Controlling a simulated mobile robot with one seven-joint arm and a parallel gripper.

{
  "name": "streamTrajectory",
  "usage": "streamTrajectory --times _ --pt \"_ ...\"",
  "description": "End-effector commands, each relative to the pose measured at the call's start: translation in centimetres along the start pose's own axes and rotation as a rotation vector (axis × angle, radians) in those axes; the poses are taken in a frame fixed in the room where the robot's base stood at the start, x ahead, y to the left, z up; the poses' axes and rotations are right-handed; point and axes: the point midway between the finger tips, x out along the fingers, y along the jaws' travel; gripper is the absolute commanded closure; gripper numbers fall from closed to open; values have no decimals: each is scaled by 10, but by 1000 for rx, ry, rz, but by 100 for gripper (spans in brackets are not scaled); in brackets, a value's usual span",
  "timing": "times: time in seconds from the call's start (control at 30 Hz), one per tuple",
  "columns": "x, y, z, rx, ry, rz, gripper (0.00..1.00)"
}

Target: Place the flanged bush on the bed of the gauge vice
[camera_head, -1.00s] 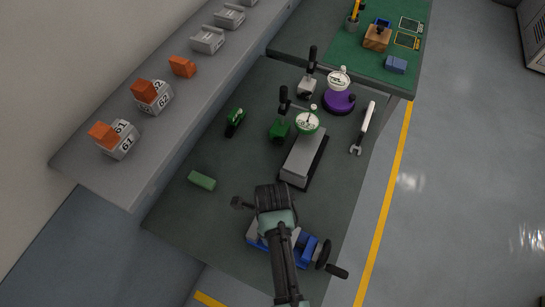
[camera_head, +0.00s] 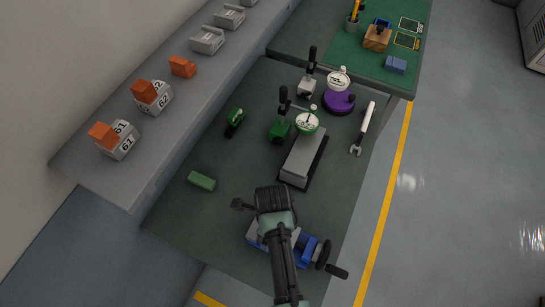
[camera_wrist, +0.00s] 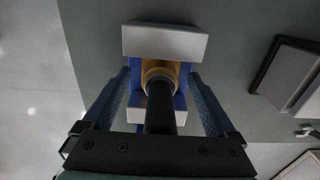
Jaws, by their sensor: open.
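The gauge vice (camera_head: 304,249) is blue with pale grey jaws and stands near the front edge of the bench, partly hidden by my arm in the head view. In the wrist view its wide grey jaw (camera_wrist: 165,43) is near the top. A brass-coloured ring, apparently the flanged bush (camera_wrist: 151,72), shows between the jaws over the blue bed. A dark cylinder (camera_wrist: 160,105) reaches from it towards my palm; I cannot tell what it belongs to. My gripper (camera_wrist: 160,78) is open above the vice, with one finger on each side of the ring. No finger contact is visible.
A green block (camera_head: 201,181) lies left of my gripper. A grey plate (camera_head: 301,160), green and purple gauge stands and a wrench (camera_head: 364,127) are farther back. The vice's handwheel (camera_head: 322,253) sticks out to the right. The bench between green block and plate is clear.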

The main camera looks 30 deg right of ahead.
Motion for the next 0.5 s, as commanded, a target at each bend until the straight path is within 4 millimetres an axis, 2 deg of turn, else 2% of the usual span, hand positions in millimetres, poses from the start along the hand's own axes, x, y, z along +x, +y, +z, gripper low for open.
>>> streamTrajectory --times 0.17,0.5 --pt "-21 -1 1 0 -2 -3 8" --pt "-90 -1 1 0 -3 -4 8"
